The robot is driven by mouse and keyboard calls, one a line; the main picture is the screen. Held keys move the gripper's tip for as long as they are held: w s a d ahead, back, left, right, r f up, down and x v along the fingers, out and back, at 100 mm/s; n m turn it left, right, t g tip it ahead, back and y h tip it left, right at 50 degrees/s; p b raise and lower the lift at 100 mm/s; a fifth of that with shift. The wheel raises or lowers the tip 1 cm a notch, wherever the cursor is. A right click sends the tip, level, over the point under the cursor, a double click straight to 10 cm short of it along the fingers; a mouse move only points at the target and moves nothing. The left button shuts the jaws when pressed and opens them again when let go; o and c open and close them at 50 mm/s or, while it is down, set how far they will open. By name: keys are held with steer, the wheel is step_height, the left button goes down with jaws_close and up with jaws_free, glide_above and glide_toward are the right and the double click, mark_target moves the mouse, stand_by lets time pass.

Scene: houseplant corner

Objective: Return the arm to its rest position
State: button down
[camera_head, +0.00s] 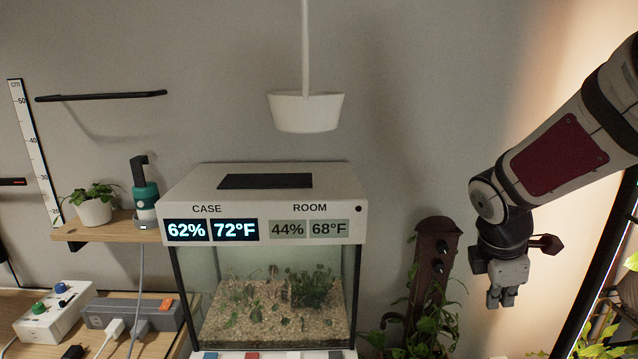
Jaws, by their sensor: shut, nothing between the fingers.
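My gripper (502,300) hangs at the right of the head view, pointing down, at the end of my arm, which reaches in from the right edge. Its short fingers are together with nothing between them. It is to the right of the brown wooden post with dark knobs and apart from it. Nothing touches it in this view.
A glass case (270,290) with plants and a display lid stands in the centre. A brown post (437,255) stands near my gripper. A white lamp (306,112) hangs above. A wooden shelf (75,234) is at left. A dark-framed plant stand edges the right.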

steer(key=s+a+r+m+y, duration=0.1)
steer(key=s+a+r+m, duration=0.2)
steer(key=s, duration=0.4)
steer(key=s+a+r+m+t+y+p, duration=0.1)
steer(key=s+a+r+m, duration=0.2)
steer(key=s+a+m, duration=0.2)
steer(key=s+a+r+m+y+p, duration=0.1)
steer(key=s+a+r+m, duration=0.3)
steer(key=s+m, duration=0.4)
steer(key=s, duration=0.3)
steer(key=shift+a+t+y, duration=0.15)
steer(key=shift+t+y, duration=0.15)
steer(key=shift+y, duration=0.1)
